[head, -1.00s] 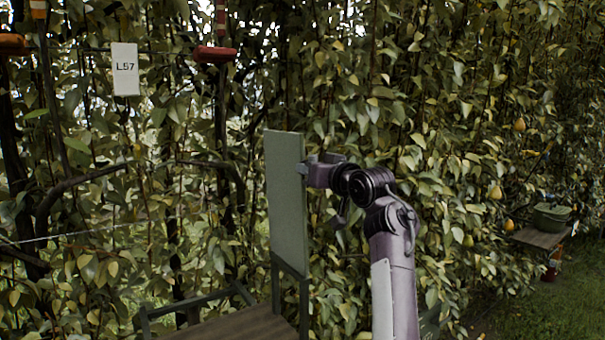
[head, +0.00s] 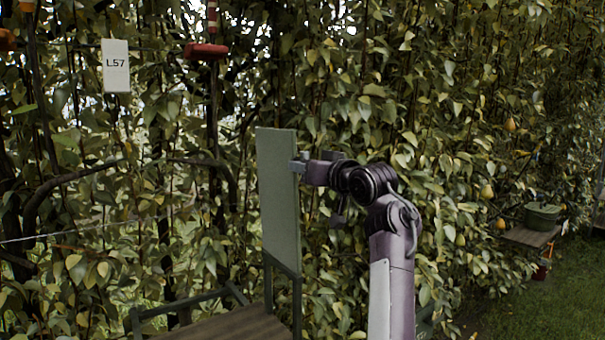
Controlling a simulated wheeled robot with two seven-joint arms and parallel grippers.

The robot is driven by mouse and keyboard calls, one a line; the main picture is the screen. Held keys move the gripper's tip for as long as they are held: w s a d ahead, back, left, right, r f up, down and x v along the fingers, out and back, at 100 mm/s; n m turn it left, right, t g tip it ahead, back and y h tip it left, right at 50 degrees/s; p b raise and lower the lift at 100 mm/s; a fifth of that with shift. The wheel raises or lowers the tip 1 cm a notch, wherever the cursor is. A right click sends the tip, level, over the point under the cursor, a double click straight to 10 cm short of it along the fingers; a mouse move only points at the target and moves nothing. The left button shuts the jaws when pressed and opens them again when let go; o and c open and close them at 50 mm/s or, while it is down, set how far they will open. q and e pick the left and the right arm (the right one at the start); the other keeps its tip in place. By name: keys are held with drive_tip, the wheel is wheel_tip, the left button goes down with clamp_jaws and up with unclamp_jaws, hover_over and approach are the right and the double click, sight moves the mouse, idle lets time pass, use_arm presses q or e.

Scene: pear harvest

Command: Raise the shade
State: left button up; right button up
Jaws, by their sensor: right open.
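The shade (head: 278,200) is a flat grey-green panel. It stands upright on a dark green frame at the right edge of a wooden table. My right gripper (head: 299,166) is at the panel's upper right edge, with its jaws open. I cannot tell whether a finger touches the panel. My right arm comes up from the bottom, to the right of the panel. My left gripper is not in view.
A wooden table top (head: 225,326) is at the bottom. A white sign (head: 116,66) reading L57 and a red bar (head: 206,51) hang at upper left. Leafy pear branches fill the background. A green basket (head: 543,216) sits on a small table (head: 530,236) at right, beside open grass.

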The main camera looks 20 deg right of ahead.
drive_tip(key=b+v, duration=0.2)
drive_tip(key=v, duration=0.3)
drive_tip(key=shift+s+d, duration=0.1)
drive_tip(key=shift+s, duration=0.15)
